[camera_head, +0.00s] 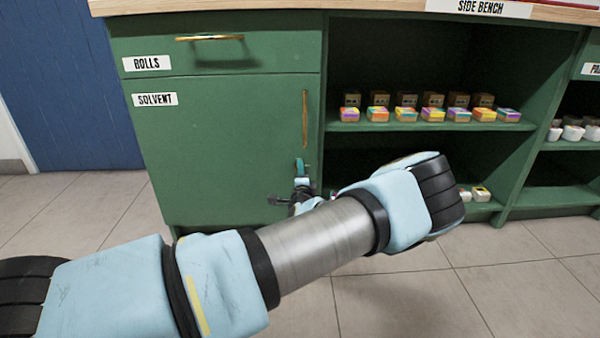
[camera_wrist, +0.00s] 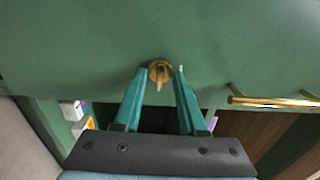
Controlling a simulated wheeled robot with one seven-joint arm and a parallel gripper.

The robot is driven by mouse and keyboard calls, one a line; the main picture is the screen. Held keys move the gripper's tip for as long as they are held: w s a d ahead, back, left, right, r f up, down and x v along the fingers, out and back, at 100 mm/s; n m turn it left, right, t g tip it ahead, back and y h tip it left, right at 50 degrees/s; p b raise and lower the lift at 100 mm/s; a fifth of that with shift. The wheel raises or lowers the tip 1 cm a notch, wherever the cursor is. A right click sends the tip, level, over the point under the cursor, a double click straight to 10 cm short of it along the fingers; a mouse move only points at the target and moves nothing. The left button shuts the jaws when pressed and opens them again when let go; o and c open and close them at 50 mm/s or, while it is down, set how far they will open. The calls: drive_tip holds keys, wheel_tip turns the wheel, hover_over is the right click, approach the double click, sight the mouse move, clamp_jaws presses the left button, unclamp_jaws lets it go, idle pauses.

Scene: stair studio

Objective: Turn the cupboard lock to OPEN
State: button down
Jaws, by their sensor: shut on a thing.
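The cupboard is the green door (camera_head: 215,150) labelled SOLVENT, with a tall brass handle (camera_head: 305,118) at its right edge. The lock is a small round brass piece with a raised, narrow grip (camera_wrist: 159,73) on the green door face in the wrist view. My gripper (camera_wrist: 161,70) is shut on the lock, its two teal fingers on either side. In the head view my gripper (camera_head: 302,166) is at the door's lower right, below the handle, and hides the lock. No OPEN marking is readable. The door looks shut.
Open shelves (camera_head: 430,125) to the right hold rows of small coloured boxes. The brass handle (camera_wrist: 270,100) is close to my gripper in the wrist view. Tiled floor (camera_head: 390,300) lies in front.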

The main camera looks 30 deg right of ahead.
drive_tip(key=c, duration=0.5)
unclamp_jaws()
drive_tip(key=shift+s, duration=0.1)
drive_tip(key=p+v, duration=0.3)
drive_tip(key=v, duration=0.7)
drive_tip(key=shift+s+a, duration=0.2)
drive_tip(key=shift+s, duration=0.05)
